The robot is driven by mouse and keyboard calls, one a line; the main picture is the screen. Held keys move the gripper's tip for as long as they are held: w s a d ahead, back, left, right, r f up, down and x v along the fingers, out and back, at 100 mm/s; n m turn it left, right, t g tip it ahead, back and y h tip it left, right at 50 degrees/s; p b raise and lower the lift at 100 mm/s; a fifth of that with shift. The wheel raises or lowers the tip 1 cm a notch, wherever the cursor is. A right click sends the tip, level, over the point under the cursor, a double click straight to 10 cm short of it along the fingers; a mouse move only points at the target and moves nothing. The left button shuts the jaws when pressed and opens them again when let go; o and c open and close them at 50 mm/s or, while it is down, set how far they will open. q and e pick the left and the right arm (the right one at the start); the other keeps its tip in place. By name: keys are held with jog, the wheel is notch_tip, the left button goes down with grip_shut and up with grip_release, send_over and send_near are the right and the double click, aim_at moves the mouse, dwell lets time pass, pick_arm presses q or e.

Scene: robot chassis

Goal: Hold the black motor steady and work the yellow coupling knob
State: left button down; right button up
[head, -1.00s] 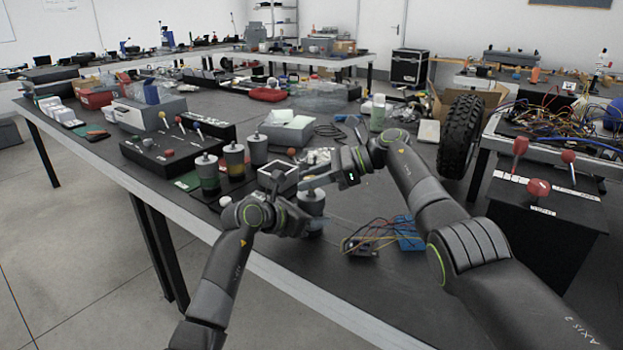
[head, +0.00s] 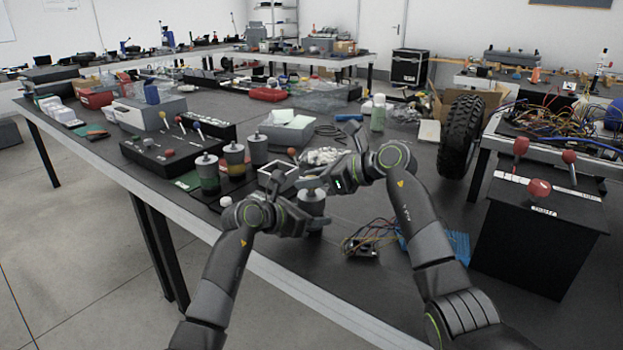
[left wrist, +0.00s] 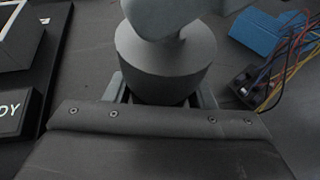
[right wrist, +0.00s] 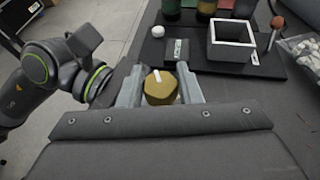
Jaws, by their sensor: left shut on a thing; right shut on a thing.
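The black motor, a dark grey upright cylinder (head: 312,204), stands near the table's front edge. My left gripper (head: 298,216) is shut on its sides from the left; in the left wrist view the motor (left wrist: 165,72) sits between the two fingers. The yellow coupling knob (right wrist: 160,90), round with a white mark on top, shows in the right wrist view between the fingers of my right gripper (right wrist: 158,84). That gripper is shut on the knob, directly above the motor. In the head view the knob is hidden by my right gripper (head: 314,183).
An open square tray (head: 278,172) and several capped cylinders (head: 207,172) stand left of the motor on a dark board. A clear bag of parts (head: 326,156) lies behind.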

jog(key=shift+f+m+t+h, duration=0.2)
jog(key=shift+m+t+h, duration=0.5)
jog(key=shift+m+t, duration=0.4)
jog(key=o, duration=1)
jog(key=shift+r, duration=0.1)
notch_tip(320, 180, up, 10)
